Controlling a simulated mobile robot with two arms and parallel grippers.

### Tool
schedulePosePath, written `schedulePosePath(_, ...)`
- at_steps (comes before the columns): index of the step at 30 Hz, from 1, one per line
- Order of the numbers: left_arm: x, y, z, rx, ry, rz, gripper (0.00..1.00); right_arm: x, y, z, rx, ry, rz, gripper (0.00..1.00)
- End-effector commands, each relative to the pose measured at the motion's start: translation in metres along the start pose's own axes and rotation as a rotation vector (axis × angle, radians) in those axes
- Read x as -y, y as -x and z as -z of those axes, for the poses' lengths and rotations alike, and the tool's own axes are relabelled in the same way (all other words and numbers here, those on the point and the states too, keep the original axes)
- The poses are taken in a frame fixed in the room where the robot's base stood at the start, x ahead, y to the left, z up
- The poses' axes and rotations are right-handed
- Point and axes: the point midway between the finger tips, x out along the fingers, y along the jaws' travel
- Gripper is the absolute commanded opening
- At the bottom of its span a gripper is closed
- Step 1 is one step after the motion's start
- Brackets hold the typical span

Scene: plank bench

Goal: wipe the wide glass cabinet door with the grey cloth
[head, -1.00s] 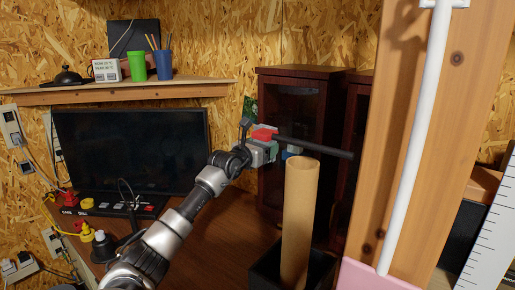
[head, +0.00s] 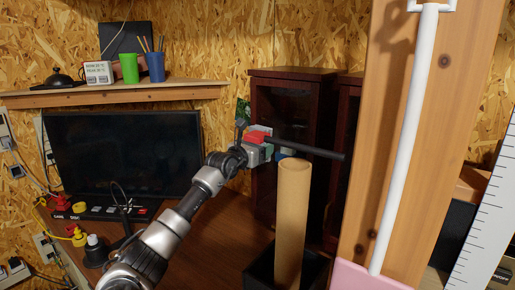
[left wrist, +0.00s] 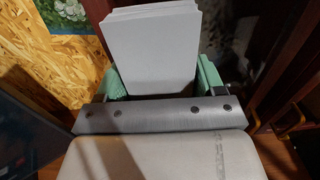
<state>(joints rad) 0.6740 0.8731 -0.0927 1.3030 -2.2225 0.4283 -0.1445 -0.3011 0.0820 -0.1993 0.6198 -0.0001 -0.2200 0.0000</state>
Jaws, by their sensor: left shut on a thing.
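My left gripper (head: 266,149) is in front of the dark wooden cabinet (head: 293,75), on its left side in the head view. Its green fingers (left wrist: 158,72) are shut on a pale grey, layered block-like thing (left wrist: 152,42), which seems to be the folded grey cloth. The cabinet's dark glass door (head: 283,108) is partly hidden by my gripper. Whether the cloth touches the glass cannot be told. A second dark cabinet (head: 346,108) stands to its right, mostly behind the post. My right gripper is not in view.
A dark rod (head: 318,153) reaches right from near my left gripper. A tall cardboard tube (head: 292,215) stands in a black bin (head: 262,270) before the cabinets. A wooden post (head: 400,130) blocks the right. A monitor (head: 125,150) stands left, below a shelf (head: 120,95).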

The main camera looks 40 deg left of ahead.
Motion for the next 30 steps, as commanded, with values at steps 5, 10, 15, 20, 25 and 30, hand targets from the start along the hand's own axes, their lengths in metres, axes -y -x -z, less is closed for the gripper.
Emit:
schedulePosePath(5,0.000,-0.004,0.000,0.000,0.001,0.001,0.50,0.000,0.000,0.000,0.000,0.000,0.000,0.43)
schedulePosePath(10,0.000,-0.007,0.000,0.000,0.000,0.000,0.50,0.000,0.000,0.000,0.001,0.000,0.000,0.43)
schedulePosePath(15,0.000,-0.011,0.000,0.001,0.000,0.000,0.50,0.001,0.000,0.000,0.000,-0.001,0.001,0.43)
schedulePosePath(20,0.000,-0.014,0.000,0.001,-0.001,0.000,0.50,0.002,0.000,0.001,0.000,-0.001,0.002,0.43)
schedulePosePath(25,0.006,-0.013,-0.003,0.000,0.001,0.002,0.50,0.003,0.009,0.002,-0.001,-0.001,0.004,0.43)
schedulePosePath(30,0.020,-0.013,-0.005,-0.001,0.001,0.003,0.50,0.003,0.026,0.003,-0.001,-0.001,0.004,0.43)
